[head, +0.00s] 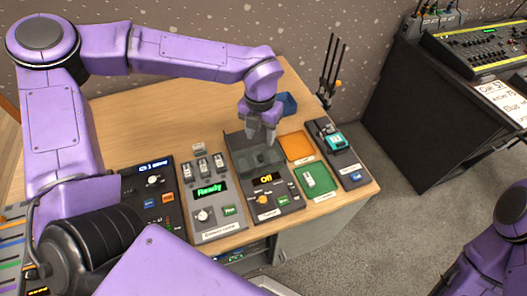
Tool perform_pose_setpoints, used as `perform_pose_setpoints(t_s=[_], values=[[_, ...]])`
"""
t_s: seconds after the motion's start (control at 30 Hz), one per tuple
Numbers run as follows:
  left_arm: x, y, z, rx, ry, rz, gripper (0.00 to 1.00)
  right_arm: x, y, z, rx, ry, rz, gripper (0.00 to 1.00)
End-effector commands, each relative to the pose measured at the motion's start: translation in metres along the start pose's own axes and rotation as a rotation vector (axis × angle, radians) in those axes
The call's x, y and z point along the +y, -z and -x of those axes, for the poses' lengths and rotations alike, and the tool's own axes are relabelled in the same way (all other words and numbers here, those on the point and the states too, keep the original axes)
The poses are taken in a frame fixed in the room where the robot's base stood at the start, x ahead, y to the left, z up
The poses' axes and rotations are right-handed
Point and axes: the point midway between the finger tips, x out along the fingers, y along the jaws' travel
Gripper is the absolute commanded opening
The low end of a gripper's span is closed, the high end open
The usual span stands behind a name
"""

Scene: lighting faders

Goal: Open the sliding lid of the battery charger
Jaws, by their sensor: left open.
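The device that looks like the battery charger (285,200) is a dark grey box near the table's front edge, with an orange "Off" display, an orange knob and a small green button. Its rear part, a dark panel and recess (240,146), lies partly behind my left gripper. I cannot clearly tell the lid from the recess there. My left gripper (262,140) points down over this rear part, open, with nothing seen between its fingers. Whether it touches the charger is unclear. Part of my right arm shows at the lower right edge, but its gripper is out of view.
Left of the charger stands a grey unit (208,212) with a green "Ready" display, then a dark unit (152,180). Right of it lie an orange tray (297,140), a green tray (320,188) and a dark unit with a teal part (352,168). A blue bin (288,102) stands behind.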

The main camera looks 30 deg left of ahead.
Motion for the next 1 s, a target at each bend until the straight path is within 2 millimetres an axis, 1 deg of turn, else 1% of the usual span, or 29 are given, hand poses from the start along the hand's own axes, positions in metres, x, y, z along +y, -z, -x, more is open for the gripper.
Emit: perform_pose_setpoints(t_s=[0.2, 0.3, 0.4, 0.53, 0.73, 0.77, 0.8, 0.87, 0.9, 1.0], values=[[0.0, 0.002, -0.049, 0.006, -0.002, -0.001, 0.5, 0.001, 0.003, 0.007, 0.001, 0.0, 0.0, 0.0], [0.0, 0.002, -0.068, 0.004, -0.001, -0.002, 0.5, 0.001, 0.004, 0.008, 0.001, 0.0, 0.0, 0.0], [0.0, 0.001, -0.081, 0.003, -0.001, 0.0, 0.5, 0.001, 0.004, 0.009, 0.001, 0.0, 0.0, 0.0], [0.0, 0.001, -0.089, 0.001, -0.001, -0.001, 0.5, 0.001, 0.004, 0.009, 0.001, 0.0, 0.0, 0.0], [0.0, 0.0, -0.09, 0.0, -0.001, -0.001, 0.5, 0.001, 0.004, 0.009, 0.001, 0.0, 0.0, 0.0], [0.0, 0.0, -0.09, 0.0, -0.001, -0.001, 0.47, 0.001, 0.004, 0.009, 0.001, 0.0, 0.0, 0.0], [0.0, 0.0, -0.09, 0.0, -0.001, -0.001, 0.34, 0.001, 0.004, 0.009, 0.001, 0.0, 0.0, 0.0], [0.0, 0.0, -0.09, 0.0, 0.0, 0.0, 0.14, 0.001, 0.004, 0.009, 0.001, 0.0, 0.0, 0.0], [0.0, 0.0, -0.09, 0.0, 0.0, 0.0, 0.01, 0.001, 0.004, 0.009, 0.001, 0.0, 0.0, 0.0], [0.0, 0.0, -0.09, 0.0, 0.0, 0.0, 0.0, 0.001, 0.004, 0.009, 0.001, 0.0, 0.0, 0.0]])
